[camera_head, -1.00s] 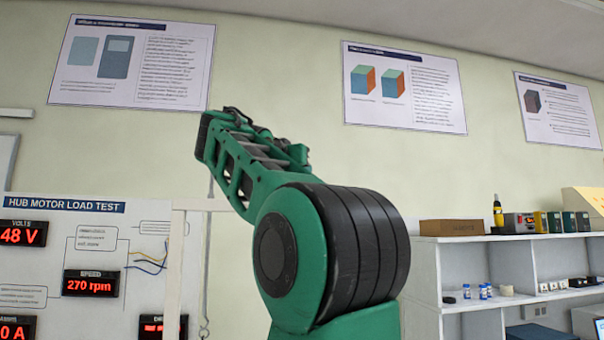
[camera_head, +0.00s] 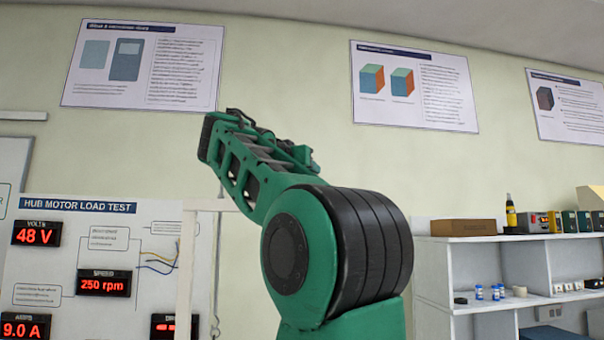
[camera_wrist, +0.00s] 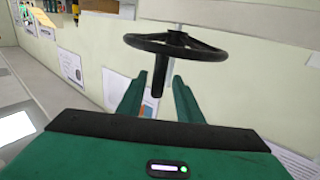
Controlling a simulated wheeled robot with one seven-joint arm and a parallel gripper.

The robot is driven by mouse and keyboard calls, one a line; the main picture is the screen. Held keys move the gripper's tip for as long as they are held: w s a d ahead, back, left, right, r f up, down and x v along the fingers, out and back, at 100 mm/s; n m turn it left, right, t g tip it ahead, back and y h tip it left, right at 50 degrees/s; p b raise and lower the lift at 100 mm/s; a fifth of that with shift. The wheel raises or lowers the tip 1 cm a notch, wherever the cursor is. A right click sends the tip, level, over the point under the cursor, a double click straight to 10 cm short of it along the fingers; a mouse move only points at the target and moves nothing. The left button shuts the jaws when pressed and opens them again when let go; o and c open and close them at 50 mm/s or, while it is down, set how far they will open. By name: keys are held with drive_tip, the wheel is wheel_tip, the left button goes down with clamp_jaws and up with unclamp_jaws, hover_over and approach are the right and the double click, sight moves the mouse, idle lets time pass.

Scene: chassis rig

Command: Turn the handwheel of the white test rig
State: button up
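A black handwheel (camera_wrist: 150,39) with a rim, spokes and a grip (camera_wrist: 159,78) hanging down from it shows in the wrist view. My gripper (camera_wrist: 160,75) shows there as two green fingers, one on each side of the grip. The fingers are apart, with a narrow gap showing on each side of the grip, and hold nothing that I can see. The white test rig's panel (camera_head: 75,240) stands at the lower left in the head view, reading 48 V, 250 rpm and 9.0 A. The handwheel and my fingers are not visible in the head view.
A white shelf unit (camera_head: 440,270) with a brown box (camera_head: 463,227) and several small items stands at the right. Posters (camera_head: 415,86) hang on the wall behind. A white upright (camera_head: 184,270) stands beside the panel.

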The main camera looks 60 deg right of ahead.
drive_tip(key=shift+s, duration=0.1)
drive_tip(key=s+a, duration=0.1)
drive_tip(key=a, duration=0.9)
drive_tip(key=shift+s+a, duration=0.15)
drive_tip(key=shift+a, duration=0.2)
drive_tip(key=shift+c, duration=0.6)
